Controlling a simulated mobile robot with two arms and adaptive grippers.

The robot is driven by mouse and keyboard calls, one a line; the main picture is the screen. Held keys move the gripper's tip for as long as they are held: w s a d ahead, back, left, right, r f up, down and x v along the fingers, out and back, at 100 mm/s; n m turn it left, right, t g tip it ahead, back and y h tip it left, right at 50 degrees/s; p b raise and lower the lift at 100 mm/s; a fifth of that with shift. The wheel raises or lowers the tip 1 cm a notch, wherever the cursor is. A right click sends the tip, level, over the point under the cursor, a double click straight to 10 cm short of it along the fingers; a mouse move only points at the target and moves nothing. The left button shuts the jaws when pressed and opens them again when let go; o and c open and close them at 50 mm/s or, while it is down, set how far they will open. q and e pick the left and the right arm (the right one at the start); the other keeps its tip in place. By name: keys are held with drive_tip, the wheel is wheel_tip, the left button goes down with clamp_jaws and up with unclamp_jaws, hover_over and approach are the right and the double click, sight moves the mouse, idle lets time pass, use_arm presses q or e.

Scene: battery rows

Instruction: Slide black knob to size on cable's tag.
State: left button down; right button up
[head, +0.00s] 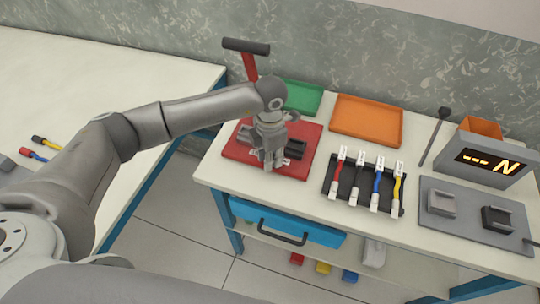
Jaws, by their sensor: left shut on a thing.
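A press with a red base plate (238,150), a dark block (295,148) and a red lever (249,66) with a black crossbar stands on the table. My left gripper (272,162) points down over the middle of the press, its fingers shut at the block. The black knob is hidden between the fingers, and the size marks are mostly covered. Several cables, including a red cable (337,172), a blue cable (377,184) and a yellow cable (397,186), lie in a black rack (331,174) with white tags at their upper ends. The tag print is too small to read. My right gripper is out of view.
A green tray (303,97) and an orange tray (368,120) lie behind. A blue drawer (285,222) is under the front edge. More cables lie on the left table (60,80).

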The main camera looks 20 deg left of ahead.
use_arm(q)
drive_tip(key=shift+a+f+b, duration=0.15)
drive_tip(key=shift+a+b, duration=0.4)
drive_tip(key=shift+a, duration=1.05)
drive_tip(key=c, duration=1.2)
unclamp_jaws()
drive_tip(key=shift+d, duration=0.1)
drive_tip(key=shift+r, duration=0.2)
wheel_tip(320, 180, up, 12)
drive_tip(key=shift+f, duration=0.1)
